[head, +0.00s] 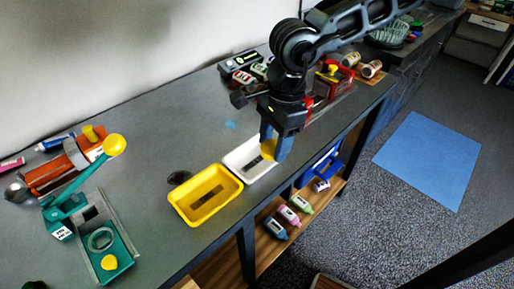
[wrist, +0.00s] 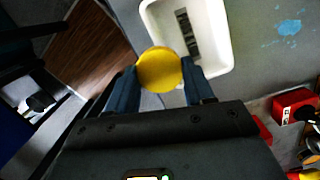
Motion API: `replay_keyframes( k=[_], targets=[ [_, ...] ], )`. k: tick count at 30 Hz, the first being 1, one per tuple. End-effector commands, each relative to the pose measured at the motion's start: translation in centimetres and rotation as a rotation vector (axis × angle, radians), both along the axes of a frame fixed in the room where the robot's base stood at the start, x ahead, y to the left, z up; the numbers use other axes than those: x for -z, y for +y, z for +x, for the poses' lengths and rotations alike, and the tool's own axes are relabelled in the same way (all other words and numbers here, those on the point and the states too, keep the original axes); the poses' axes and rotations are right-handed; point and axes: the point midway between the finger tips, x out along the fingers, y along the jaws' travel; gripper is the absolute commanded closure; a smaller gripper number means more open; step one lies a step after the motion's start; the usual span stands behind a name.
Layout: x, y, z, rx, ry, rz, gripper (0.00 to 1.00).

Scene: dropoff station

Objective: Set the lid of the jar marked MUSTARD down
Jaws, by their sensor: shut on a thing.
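My gripper (head: 272,150) is shut on a round yellow lid (wrist: 160,69), held between the two blue fingers. The lid also shows partly in the head view (head: 268,148), mostly hidden by the fingers. In the head view my gripper is at the right end of the white tray (head: 234,154), near the counter's front edge. In the wrist view the white tray (wrist: 150,22) lies just beyond the lid. I cannot make out a jar marked MUSTARD; small jars (head: 371,69) stand at the back right, their labels too small to read.
A yellow tray (head: 233,181) sits left of the white one. A green press-like device (head: 112,243) and an orange holder (head: 60,174) are at the left. A red box (head: 332,87) stands behind my gripper. Bottles (head: 288,214) lie on the shelf below. The counter behind the trays is largely clear.

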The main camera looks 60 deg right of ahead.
Motion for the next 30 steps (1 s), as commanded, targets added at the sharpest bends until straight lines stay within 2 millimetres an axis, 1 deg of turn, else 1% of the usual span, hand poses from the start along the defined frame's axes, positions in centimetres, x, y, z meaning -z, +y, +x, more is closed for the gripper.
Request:
replay_keyframes(
  k=[1,3,6,9,14,22,30],
  targets=[
    [0.4,-0.2,1.1,0.001,0.0,0.002,0.8],
    [1.2,-0.5,2.4,0.0,0.0,0.001,0.8],
    [2.1,-0.9,3.8,0.001,0.0,0.001,0.8],
    [2.7,-1.1,4.5,-0.001,0.0,0.001,0.8],
    [3.4,-1.1,4.8,0.0,0.001,0.002,0.8],
    [6.7,-1.1,4.8,0.001,0.001,0.003,0.8],
    [7.0,-1.2,4.8,-0.001,-0.001,0.001,0.8]
  ],
)
